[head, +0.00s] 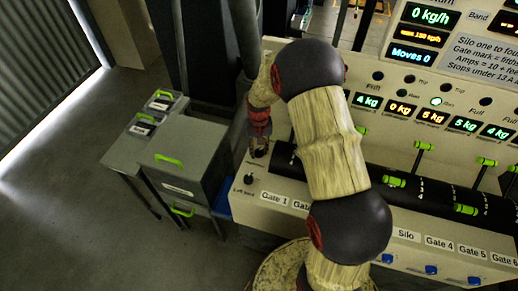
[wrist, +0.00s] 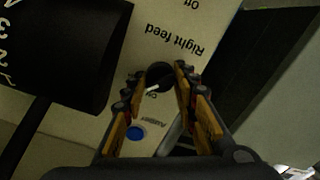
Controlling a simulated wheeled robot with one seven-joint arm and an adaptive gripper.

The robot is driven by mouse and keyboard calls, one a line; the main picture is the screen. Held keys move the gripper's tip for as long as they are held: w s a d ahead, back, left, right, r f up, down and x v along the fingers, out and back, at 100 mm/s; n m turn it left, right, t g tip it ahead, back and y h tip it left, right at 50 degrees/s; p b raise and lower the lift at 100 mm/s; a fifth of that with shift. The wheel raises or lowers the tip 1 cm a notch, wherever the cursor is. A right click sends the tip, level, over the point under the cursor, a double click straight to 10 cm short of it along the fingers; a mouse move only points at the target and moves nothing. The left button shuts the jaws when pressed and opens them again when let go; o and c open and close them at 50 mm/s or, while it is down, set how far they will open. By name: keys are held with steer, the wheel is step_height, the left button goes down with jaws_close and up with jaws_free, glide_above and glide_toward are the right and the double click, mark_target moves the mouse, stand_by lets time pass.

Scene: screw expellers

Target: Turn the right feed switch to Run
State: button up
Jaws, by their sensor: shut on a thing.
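The right feed switch (wrist: 158,75) is a dark round knob with a white pointer line, beside the upside-down "Right feed" label in the wrist view. Its pointer slants toward the lower left there. Small position lettering near the knob is partly hidden and hard to read. My gripper (wrist: 160,82) has its two fingers on either side of the knob and is shut on it. In the head view my gripper (head: 258,148) is at the left end of the pale control panel (head: 268,201). The switch is hidden there by the gripper.
A small dark knob (head: 249,179) sits on the panel below my gripper. A blue button (wrist: 135,132) lies close to the fingers. Green-handled levers (head: 393,181) stand to the right. A grey box (head: 182,160) with green handles stands at left. Floor further left is clear.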

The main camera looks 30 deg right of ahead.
mark_target(259, 150)
steer(key=shift+m, duration=1.6)
steer(key=o, duration=1.2)
steer(key=shift+c, duration=0.2)
steer(key=shift+r, duration=0.1)
step_height(259, 150, up, 12)
steer(key=shift+f, duration=0.1)
